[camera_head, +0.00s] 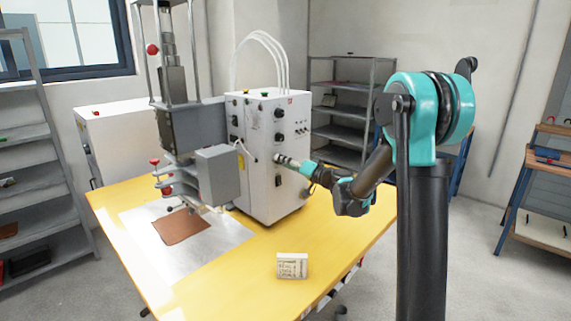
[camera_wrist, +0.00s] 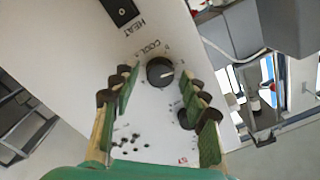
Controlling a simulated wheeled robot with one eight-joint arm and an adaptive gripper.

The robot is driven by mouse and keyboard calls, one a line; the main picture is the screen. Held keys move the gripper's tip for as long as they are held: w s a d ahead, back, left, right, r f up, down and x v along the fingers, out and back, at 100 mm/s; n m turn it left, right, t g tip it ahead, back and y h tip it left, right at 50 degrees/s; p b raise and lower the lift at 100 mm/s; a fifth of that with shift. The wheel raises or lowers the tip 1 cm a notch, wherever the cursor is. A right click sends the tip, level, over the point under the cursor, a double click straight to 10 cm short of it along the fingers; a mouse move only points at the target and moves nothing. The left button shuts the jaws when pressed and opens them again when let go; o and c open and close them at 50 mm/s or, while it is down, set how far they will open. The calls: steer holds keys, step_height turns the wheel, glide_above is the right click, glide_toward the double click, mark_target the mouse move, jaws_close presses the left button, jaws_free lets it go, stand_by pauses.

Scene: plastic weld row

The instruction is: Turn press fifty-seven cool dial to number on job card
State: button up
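The cool dial (camera_wrist: 160,72) is a round black knob with a pale pointer line, on a white panel beside the printed word COOL. In the wrist view its pointer lies toward the right; the small numbers around it are too blurred to read. My gripper (camera_wrist: 158,80) is open, with its fingers on either side of the dial and apart from it. In the head view my gripper (camera_head: 282,160) is at the front of the white control box (camera_head: 264,190). The job card (camera_head: 292,267) stands on the yellow table; its text is too small to read.
Another dark knob (camera_wrist: 187,119) sits near the right finger, and a black switch (camera_wrist: 122,12) is above HEAT. The grey press head (camera_head: 218,175) stands left of the box. A brown sheet (camera_head: 181,227) lies on a metal plate. The yellow table's front is mostly clear.

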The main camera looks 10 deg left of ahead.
jaws_close()
steer(key=shift+m, duration=0.3)
steer(key=m, duration=0.9)
steer(key=shift+m, duration=0.4)
stand_by(0.4)
steer(key=shift+o, duration=1.2)
jaws_free()
